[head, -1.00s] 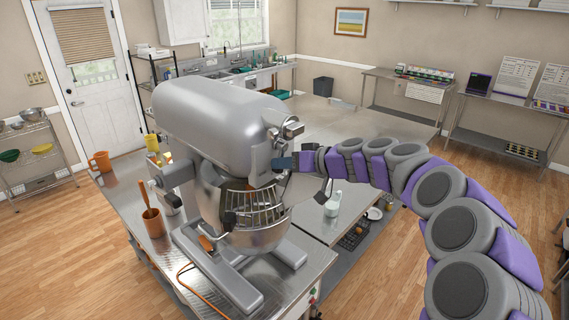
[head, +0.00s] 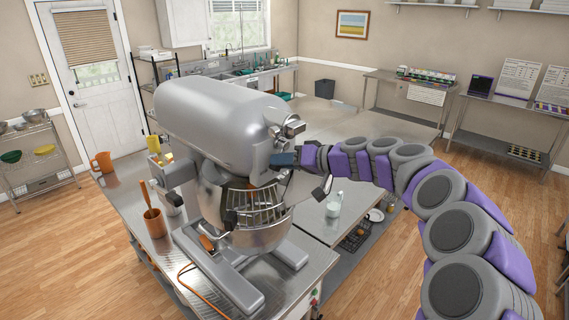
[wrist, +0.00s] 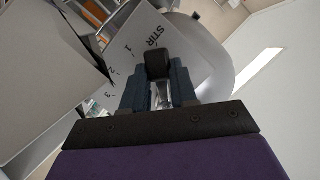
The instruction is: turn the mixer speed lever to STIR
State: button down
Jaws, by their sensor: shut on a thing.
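The large grey stand mixer (head: 215,120) stands on a steel table, its wire-guarded bowl (head: 260,215) below the head. In the wrist view a pale speed plate (wrist: 135,50) reads STIR, 1, 2, 3. The dark lever knob (wrist: 158,64) sits between my gripper's blue-grey fingers (wrist: 158,88), close by the STIR and 1 marks. My gripper (head: 284,160) reaches in from the right at the side of the mixer head and is shut on the lever. In the head view the lever itself is hidden by my gripper.
An orange utensil crock (head: 154,222) and an orange mug (head: 103,162) stand on the steel table (head: 125,195) left of the mixer. A white jug (head: 333,206) stands on the counter to the right. An orange cord runs below the mixer's base.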

jog(key=c, duration=0.9)
grip_release()
jog(key=shift+w, duration=0.15)
jog(key=shift+d, duration=0.1)
jog(key=b+v, duration=0.1)
jog(key=v, duration=1.6)
jog(key=shift+d+r+b, duration=0.1)
jog(key=shift+d+b, duration=0.1)
jog(key=shift+b, duration=0.1)
jog(key=shift+a, duration=0.1)
